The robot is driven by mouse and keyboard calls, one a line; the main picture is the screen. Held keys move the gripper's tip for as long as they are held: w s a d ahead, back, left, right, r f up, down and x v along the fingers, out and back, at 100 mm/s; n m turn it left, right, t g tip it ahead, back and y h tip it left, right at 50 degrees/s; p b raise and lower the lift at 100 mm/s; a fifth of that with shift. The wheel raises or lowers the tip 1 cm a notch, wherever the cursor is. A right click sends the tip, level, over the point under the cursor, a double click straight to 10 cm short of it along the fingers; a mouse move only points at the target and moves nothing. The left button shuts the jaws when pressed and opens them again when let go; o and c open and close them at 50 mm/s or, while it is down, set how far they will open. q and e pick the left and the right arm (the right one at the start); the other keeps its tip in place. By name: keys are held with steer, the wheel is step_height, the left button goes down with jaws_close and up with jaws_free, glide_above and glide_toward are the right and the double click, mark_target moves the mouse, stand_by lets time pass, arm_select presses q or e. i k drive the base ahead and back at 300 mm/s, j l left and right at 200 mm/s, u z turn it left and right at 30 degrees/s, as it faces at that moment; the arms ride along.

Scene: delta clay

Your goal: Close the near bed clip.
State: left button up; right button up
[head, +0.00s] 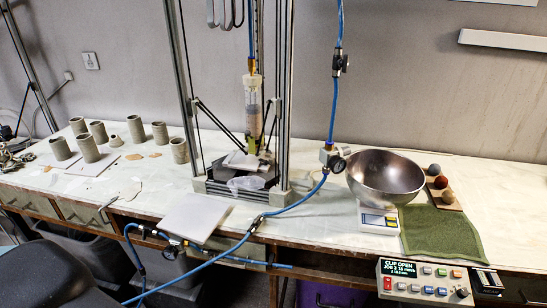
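The delta clay printer (188,70) stands at the middle of the bench, with upright metal rails and a clear clay tube (253,100) hanging inside. Its bed (241,161) is low between the rails, with a pale plate on top. The near bed clip is too small to make out for certain at the bed's front edge. The control box (424,283) at the lower right has a lit screen (404,269) that reads "CLIP OPEN" on its top line. Neither of my grippers is in view.
A clear crumpled piece (246,184) lies before the bed. A pale square board (195,217) lies at the bench's front edge. A blue hose (298,203) crosses the front right of the printer. A steel bowl (385,177) and green cloth (440,233) are right; several clay cups (89,148) left.

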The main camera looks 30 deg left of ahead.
mark_target(271, 162)
steer(key=i+l, duration=0.1)
steer(key=l, duration=0.25)
steer(key=i+l, duration=0.15)
steer(key=l, duration=0.25)
steer(key=i+l, duration=0.1)
steer(key=l, duration=0.25)
steer(key=u, duration=1.15)
